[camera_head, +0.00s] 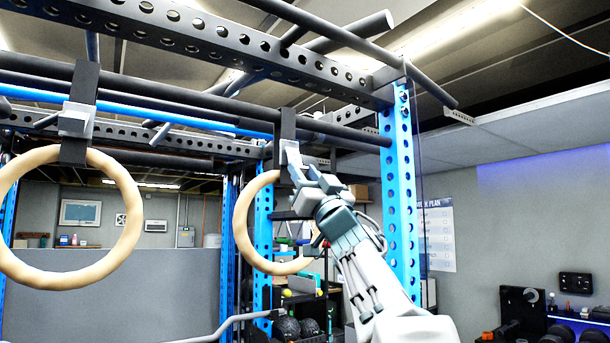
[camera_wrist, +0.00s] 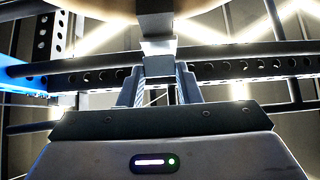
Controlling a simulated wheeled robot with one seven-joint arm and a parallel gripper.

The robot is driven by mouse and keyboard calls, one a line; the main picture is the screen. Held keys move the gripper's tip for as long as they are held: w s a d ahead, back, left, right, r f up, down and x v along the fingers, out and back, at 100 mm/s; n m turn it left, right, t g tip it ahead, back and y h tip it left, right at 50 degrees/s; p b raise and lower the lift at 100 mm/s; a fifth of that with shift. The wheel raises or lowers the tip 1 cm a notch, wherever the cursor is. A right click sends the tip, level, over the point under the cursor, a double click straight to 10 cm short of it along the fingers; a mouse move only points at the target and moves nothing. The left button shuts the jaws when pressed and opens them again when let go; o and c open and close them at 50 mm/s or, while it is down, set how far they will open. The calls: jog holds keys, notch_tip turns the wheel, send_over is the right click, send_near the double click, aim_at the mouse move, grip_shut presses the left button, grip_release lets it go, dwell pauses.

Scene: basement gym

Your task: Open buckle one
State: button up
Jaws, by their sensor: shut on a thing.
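Two wooden gym rings hang on black straps, the left ring (camera_head: 132,215) and the right ring (camera_head: 241,225). Each strap carries a grey metal buckle: the left buckle (camera_head: 77,119) is untouched, and the right buckle (camera_head: 291,152) is at my gripper (camera_head: 297,174). In the wrist view, my gripper (camera_wrist: 158,74) points at the light grey buckle (camera_wrist: 158,47) below the dark strap (camera_wrist: 155,17). The jaws are shut on part of this right buckle. The fingers hide its lower part, so I cannot tell how far its lever is turned. No label shows which buckle is number one.
A blue upright (camera_head: 398,190) of the rack stands just right of my gripper. Dark bars (camera_head: 340,131) cross above and behind the straps. My forearm covers part of the shelf with black balls (camera_head: 288,327). Open air lies between the two rings.

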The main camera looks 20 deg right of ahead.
jog(key=shift+s+r+g+p, duration=0.5)
jog(key=shift+r+g+p, duration=0.1)
jog(key=shift+g, duration=0.4)
jog(key=r+g, duration=0.1)
jog(key=s+r+g+h, duration=0.1)
jog(key=g, duration=0.1)
jog(key=shift+s+d+r, duration=0.15)
jog(key=shift+s, duration=0.05)
jog(key=shift+g, duration=0.3)
jog(key=o, duration=1)
jog(key=shift+s+d, duration=0.1)
